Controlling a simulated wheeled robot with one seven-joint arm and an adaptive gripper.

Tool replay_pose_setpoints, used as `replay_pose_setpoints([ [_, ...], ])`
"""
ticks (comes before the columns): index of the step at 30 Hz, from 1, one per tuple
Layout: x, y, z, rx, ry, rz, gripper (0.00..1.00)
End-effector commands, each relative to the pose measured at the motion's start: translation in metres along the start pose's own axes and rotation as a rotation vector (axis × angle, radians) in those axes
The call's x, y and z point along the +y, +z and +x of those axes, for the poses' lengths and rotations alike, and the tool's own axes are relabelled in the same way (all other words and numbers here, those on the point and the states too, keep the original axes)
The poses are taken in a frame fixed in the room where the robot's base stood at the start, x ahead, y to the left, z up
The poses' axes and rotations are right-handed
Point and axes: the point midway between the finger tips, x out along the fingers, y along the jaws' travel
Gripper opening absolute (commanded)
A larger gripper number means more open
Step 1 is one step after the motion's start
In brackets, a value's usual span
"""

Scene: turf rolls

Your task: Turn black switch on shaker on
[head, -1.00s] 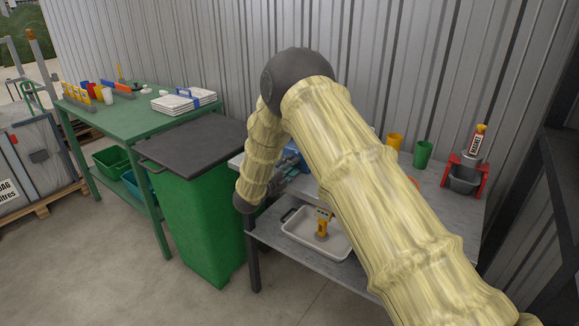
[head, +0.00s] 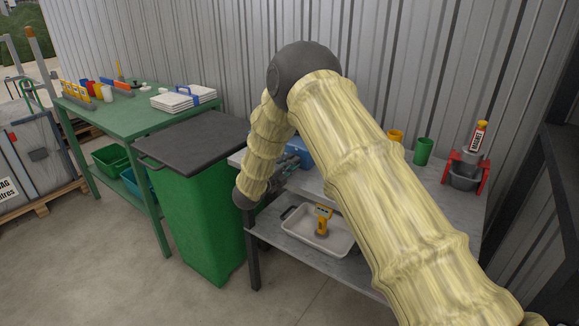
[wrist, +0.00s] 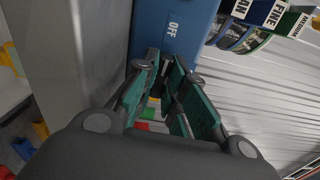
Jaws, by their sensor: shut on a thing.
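The shaker (wrist: 172,18) is a blue box with a white OFF label at the top middle of the wrist view. In the head view a part of the blue shaker (head: 299,150) shows behind my arm on the grey bench. My gripper (wrist: 168,66) is at the shaker's face just below the OFF label, its teal-padded fingers closed in on the black switch, which is mostly hidden between the fingertips. In the head view my gripper (head: 286,167) is small and partly covered by my forearm. The switch's position cannot be made out.
A green bin (head: 199,205) with a dark lid stands left of the bench (head: 440,190). A white tray (head: 338,246) with a yellow tool is on the lower shelf. Orange and green cups and a red stand (head: 466,172) are to the right. A corrugated wall is behind.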

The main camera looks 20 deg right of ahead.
Motion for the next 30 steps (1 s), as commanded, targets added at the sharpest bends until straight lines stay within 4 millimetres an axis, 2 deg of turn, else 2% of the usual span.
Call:
replay_pose_setpoints([
  [9, 0.0084, -0.0012, 0.0008, 0.001, 0.002, 0.225, 0.0],
  [30, 0.0076, -0.0024, 0.0022, 0.003, -0.001, 0.788, 0.0],
])
